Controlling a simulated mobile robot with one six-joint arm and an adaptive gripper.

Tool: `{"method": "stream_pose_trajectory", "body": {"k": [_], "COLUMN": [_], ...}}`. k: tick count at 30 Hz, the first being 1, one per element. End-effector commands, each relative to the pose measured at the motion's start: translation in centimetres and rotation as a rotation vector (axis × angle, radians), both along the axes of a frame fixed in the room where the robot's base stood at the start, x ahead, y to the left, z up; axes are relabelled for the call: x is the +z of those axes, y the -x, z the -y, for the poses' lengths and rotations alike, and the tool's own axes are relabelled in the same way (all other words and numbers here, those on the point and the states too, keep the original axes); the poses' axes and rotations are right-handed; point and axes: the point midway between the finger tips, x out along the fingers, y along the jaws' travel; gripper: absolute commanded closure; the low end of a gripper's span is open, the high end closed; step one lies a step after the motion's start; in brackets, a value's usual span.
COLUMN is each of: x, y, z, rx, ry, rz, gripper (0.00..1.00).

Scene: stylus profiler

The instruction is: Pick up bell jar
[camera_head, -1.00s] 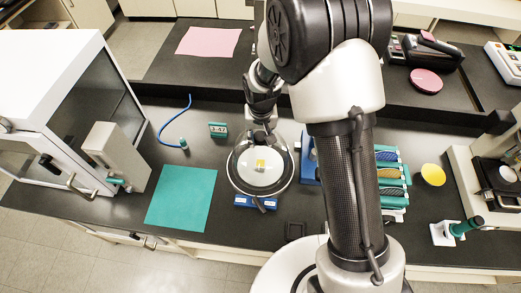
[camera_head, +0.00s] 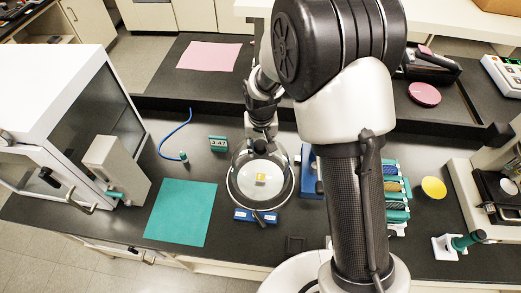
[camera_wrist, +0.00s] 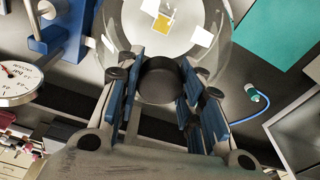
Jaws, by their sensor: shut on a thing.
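The bell jar (camera_head: 236,170) is a clear dome with a dark rim and a black knob on top. My gripper (camera_head: 261,139) reaches it from the back in the head view. In the wrist view my gripper (camera_wrist: 163,82) is shut on the black knob of the bell jar (camera_wrist: 226,62). Through the glass I see a round white plate (camera_head: 262,191) with a small yellow square (camera_head: 261,177) on it. I cannot tell whether the jar's rim touches the surface below it.
A blue labelled block (camera_head: 243,215) is at the jar's front edge. A teal mat (camera_head: 181,212) lies to the left, with a small display (camera_head: 218,143) and a blue cable (camera_head: 172,133) behind. A blue stand (camera_head: 308,178) is close on the right.

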Motion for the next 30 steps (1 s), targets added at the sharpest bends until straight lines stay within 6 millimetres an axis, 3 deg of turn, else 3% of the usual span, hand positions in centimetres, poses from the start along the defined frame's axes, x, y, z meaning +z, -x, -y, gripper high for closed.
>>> {"method": "stream_pose_trajectory", "body": {"k": [12,18,24,30], "x": [10.0,14.0,16.3,17.2], "y": [-0.2,-0.2,-0.2,-0.1], "z": [0.0,0.0,0.0,0.0], "rx": [0.0,0.0,0.0,0.0], "ry": [-0.002,-0.002,-0.001,-0.001], "rz": [0.008,0.007,0.006,0.003], "gripper": [1.0,1.0,1.0,1.0]}}
